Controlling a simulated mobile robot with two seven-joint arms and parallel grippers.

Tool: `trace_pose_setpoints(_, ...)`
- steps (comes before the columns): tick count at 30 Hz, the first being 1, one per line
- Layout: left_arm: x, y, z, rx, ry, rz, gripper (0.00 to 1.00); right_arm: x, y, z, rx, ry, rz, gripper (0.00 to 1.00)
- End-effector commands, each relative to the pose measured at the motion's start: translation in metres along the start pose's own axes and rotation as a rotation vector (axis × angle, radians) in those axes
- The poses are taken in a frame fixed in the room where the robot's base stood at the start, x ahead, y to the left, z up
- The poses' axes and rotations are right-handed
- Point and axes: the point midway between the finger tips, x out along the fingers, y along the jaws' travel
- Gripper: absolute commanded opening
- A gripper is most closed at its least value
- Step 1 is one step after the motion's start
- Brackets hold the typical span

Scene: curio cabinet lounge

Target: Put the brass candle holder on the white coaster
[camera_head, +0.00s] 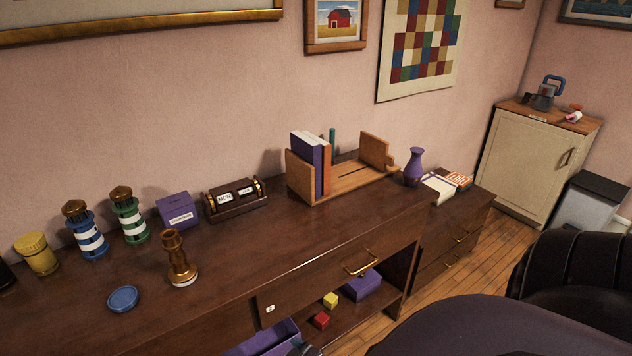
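The brass candle holder (177,256) stands upright on the dark wooden cabinet top, left of the middle. A thin white disc, which looks like the white coaster (184,284), shows under its foot; most of the disc is hidden by the holder. No gripper is touching the holder.
A blue round coaster (123,298) lies left of the holder. Behind stand a yellow jar (38,254), blue-striped (87,234) and green-striped (130,217) lighthouses, a purple box (178,211) and a calendar (235,199). The top right of the holder is clear.

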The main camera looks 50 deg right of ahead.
Motion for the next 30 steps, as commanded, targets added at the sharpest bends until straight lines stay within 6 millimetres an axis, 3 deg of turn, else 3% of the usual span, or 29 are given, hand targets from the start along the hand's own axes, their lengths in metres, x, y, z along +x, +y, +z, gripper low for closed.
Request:
trace_pose_setpoints(1, 0.001, 0.0, -0.002, 0.0, 0.003, 0.0, 0.0, -0.016, 0.004, 0.018, -0.006, -0.03, -0.018, 0.71)
trace_pose_setpoints(3, 0.002, 0.0, -0.003, 0.001, 0.005, 0.001, 0.0, -0.032, 0.007, 0.032, -0.015, -0.055, -0.042, 0.71)
trace_pose_setpoints(9, 0.001, 0.0, -0.002, 0.001, 0.005, 0.001, 0.0, -0.057, 0.01, 0.053, -0.023, -0.089, -0.078, 0.71)
trace_pose_setpoints(30, -0.004, -0.001, 0.006, -0.001, -0.012, -0.002, 0.0, -0.058, 0.01, 0.054, -0.024, -0.091, -0.081, 0.71)
